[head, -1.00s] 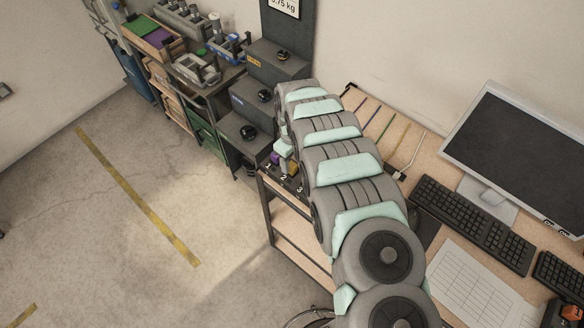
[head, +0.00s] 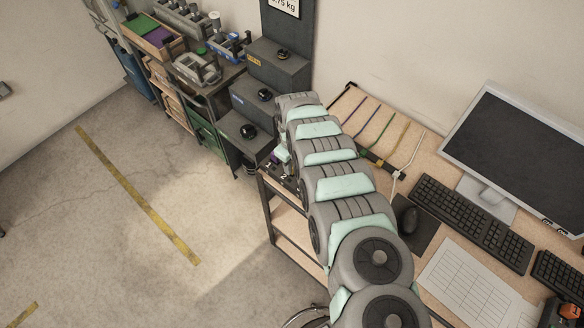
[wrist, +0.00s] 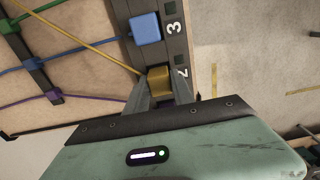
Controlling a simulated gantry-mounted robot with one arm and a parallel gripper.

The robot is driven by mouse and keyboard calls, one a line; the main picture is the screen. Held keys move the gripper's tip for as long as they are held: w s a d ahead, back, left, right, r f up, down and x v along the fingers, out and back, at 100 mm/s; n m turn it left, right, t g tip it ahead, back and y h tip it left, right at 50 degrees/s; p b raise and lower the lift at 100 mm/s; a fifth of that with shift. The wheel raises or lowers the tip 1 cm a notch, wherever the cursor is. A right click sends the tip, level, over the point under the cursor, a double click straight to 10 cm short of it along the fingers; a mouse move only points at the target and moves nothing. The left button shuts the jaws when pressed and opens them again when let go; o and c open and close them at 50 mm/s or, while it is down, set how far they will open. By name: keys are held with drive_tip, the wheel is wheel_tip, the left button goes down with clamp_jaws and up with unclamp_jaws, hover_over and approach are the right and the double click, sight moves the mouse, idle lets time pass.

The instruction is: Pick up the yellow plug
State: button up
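The yellow plug (wrist: 159,79) sits on the dark numbered strip (wrist: 181,47) near the number 2 in the wrist view. A yellow cable (wrist: 95,44) runs towards it from the upper left. My gripper (wrist: 160,88) has one finger on each side of the yellow plug. The fingertips are very close to its sides, and I cannot tell whether they press on it. In the head view my gripper (head: 283,153) is low over the strip at the bench's left end, and my arm hides most of the strip.
A blue plug (wrist: 146,28) sits on the strip beside the number 3. Blue and purple cables (wrist: 83,97) cross the bench on the left. In the head view, a monitor (head: 520,150), keyboard (head: 470,222) and mouse (head: 409,219) stand right of my arm. Dark stepped boxes (head: 252,100) stand behind.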

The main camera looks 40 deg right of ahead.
clamp_jaws()
idle(0.4)
wheel_tip(320, 180, up, 24)
drive_tip(key=p, duration=0.8)
drive_tip(key=shift+f, duration=0.2)
